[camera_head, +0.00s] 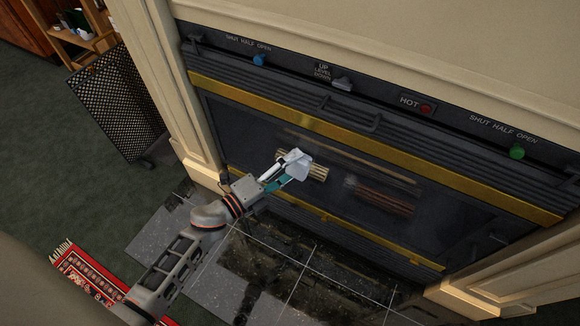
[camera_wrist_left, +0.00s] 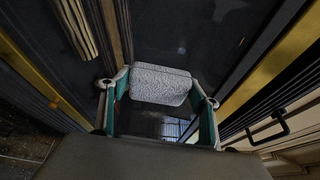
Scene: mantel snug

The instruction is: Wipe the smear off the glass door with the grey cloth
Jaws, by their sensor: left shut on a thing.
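The grey cloth (camera_head: 299,163) is a pale, folded pad held in my left gripper (camera_head: 289,170). In the left wrist view the cloth (camera_wrist_left: 160,85) spans the space between the two teal-lined fingers, which are shut on it. The glass door (camera_head: 445,215) is the dark, tilted-looking panel between two gold bars. The cloth is in front of the door's left half; I cannot tell whether it touches the glass. A faint whitish patch (camera_head: 350,183), possibly the smear, shows right of the cloth. My right gripper is not in view.
Above the door run a handle (camera_head: 347,118), a blue knob (camera_head: 260,60), a grey lever (camera_head: 342,83), a red light (camera_head: 427,108) and a green knob (camera_head: 517,152). A black mesh screen (camera_head: 115,105) stands left. Dark hearth tiles (camera_head: 310,275) lie below.

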